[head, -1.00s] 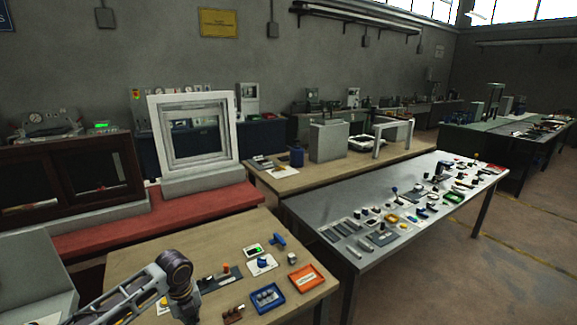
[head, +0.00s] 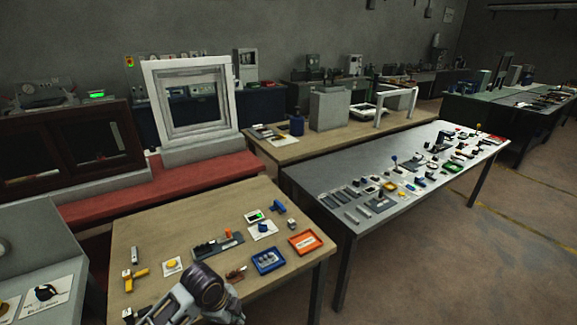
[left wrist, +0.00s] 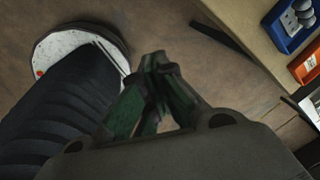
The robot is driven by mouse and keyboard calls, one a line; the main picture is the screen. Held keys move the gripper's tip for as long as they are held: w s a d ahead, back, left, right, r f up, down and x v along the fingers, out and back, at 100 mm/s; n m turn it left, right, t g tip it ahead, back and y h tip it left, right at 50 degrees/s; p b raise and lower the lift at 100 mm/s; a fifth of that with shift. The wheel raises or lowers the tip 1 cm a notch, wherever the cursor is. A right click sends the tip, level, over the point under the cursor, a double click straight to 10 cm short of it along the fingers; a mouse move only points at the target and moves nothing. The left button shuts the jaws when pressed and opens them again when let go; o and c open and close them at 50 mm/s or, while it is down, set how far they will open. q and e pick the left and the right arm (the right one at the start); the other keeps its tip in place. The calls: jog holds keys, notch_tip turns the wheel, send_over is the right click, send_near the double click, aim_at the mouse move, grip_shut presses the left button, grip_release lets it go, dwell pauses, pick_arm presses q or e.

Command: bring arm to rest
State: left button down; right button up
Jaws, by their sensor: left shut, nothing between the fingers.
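My left arm (head: 200,295) shows at the bottom of the head view, in front of the near edge of the small wooden table. My left gripper (left wrist: 158,68) shows in the left wrist view with its greenish fingers meeting at the tips. It is shut and empty, and points over the brown floor beside the table. The fingers cannot be made out in the head view. My right gripper is in neither view.
The small wooden table (head: 150,215) holds a blue tray (head: 268,260), an orange tray (head: 305,243) and a yellow-handled tool (head: 135,278). A long grey table (head: 320,185) stands to the right. A white frame (head: 152,100) stands behind. Floor at right is clear.

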pick_arm(q)
jog(key=s+a+r+n+t+y, duration=0.1)
jog(key=s+a+n, duration=0.2)
jog(key=s+n, duration=0.45)
jog(key=s+a+r+n+t+y, duration=0.1)
jog(key=s+a+n, duration=0.35)
jog(key=n, duration=0.65)
notch_tip(320, 180, down, 32)
jog(key=s+g, duration=0.2)
jog(key=s, duration=0.1)
jog(key=s+a+f, duration=0.3)
jog(key=s+f, duration=1.7)
jog(key=s, duration=0.2)
jog(key=shift+s+a+f+m+g, duration=0.15)
jog(key=shift+s+f+m+g, duration=0.1)
jog(key=shift+m+g, duration=0.2)
